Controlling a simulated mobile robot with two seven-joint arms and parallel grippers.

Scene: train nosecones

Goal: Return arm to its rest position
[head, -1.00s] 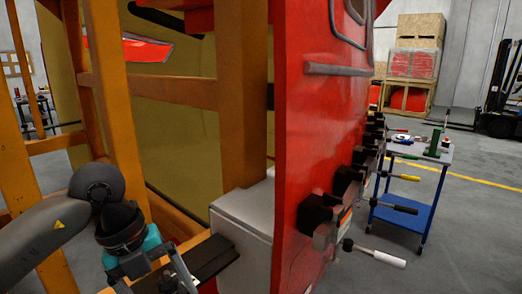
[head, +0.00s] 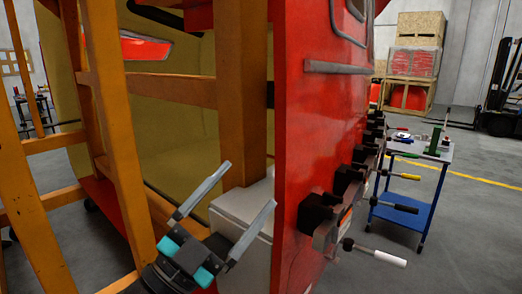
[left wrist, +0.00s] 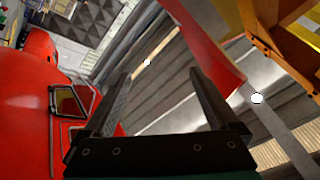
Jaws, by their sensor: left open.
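My left gripper (head: 223,195) is at the lower middle of the head view, pointing up and to the right. Its two grey fingers are spread wide with nothing between them. It is in front of the orange frame and a white box, left of the red nosecone panel (head: 315,140). In the left wrist view the two dark fingers (left wrist: 160,90) are apart and empty. A red nosecone (left wrist: 40,95) with a small window shows at the left there. My right gripper is not in view.
The orange frame (head: 122,150) stands close on the left. Several clamps (head: 350,185) with handles line the panel's right edge. A blue cart (head: 400,210) with tools stands on the right. Stacked crates (head: 412,65) and a forklift (head: 500,100) are behind, with open floor between.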

